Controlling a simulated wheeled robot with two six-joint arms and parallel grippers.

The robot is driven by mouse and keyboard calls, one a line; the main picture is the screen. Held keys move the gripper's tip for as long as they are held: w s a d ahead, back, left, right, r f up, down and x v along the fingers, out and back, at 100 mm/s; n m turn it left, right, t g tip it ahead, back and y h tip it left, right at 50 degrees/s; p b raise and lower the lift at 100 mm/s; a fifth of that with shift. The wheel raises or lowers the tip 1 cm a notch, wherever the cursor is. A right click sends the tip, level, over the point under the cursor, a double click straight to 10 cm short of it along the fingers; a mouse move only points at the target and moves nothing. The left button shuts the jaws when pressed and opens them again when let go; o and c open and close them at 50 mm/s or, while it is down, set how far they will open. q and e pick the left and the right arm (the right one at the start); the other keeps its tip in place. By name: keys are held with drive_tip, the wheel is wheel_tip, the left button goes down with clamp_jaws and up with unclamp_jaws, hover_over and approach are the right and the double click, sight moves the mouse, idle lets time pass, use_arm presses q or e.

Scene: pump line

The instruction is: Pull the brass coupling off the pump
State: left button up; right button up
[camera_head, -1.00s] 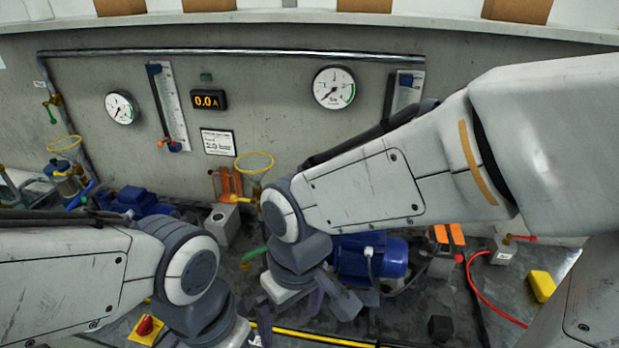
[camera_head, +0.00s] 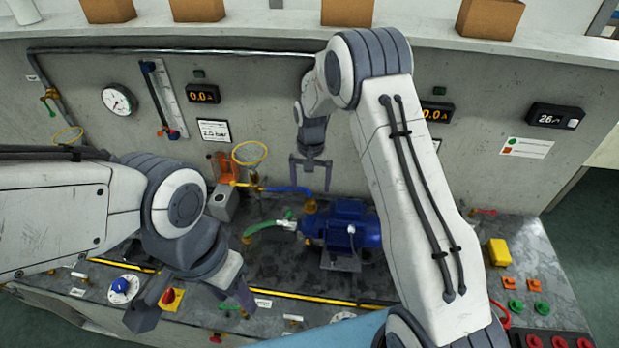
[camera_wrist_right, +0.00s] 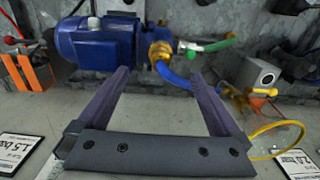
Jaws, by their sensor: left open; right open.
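The blue pump (camera_head: 348,225) stands on the bench against the wall; it also shows in the right wrist view (camera_wrist_right: 98,42). A brass coupling (camera_head: 310,206) sits at its left end where the blue hose joins it; in the right wrist view it (camera_wrist_right: 160,52) shows between and just beyond my fingertips, apart from them. My right gripper (camera_head: 311,188) hangs open and empty above and behind the coupling, near the wall; its fingers also show in the right wrist view (camera_wrist_right: 158,76). My left gripper (camera_head: 195,306) is open and empty over the bench's front left.
A green hose (camera_head: 268,226) leaves the pump leftward, and a blue hose (camera_head: 288,189) runs to a brass valve by a yellow ring (camera_head: 250,153). A grey block (camera_head: 223,203) stands left of them. A red-knobbed yellow switch (camera_head: 171,299) lies below my left gripper. The wall is close behind.

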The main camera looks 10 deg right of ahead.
sight(310, 196)
drive_tip(key=shift+a+f+b, duration=0.1)
drive_tip(key=shift+f+b, duration=1.5)
drive_tip(key=shift+f, duration=0.85)
drive_tip(key=shift+f, duration=0.2)
drive_tip(key=shift+f+b, duration=0.65)
drive_tip(key=shift+f, duration=0.1)
clamp_jaws()
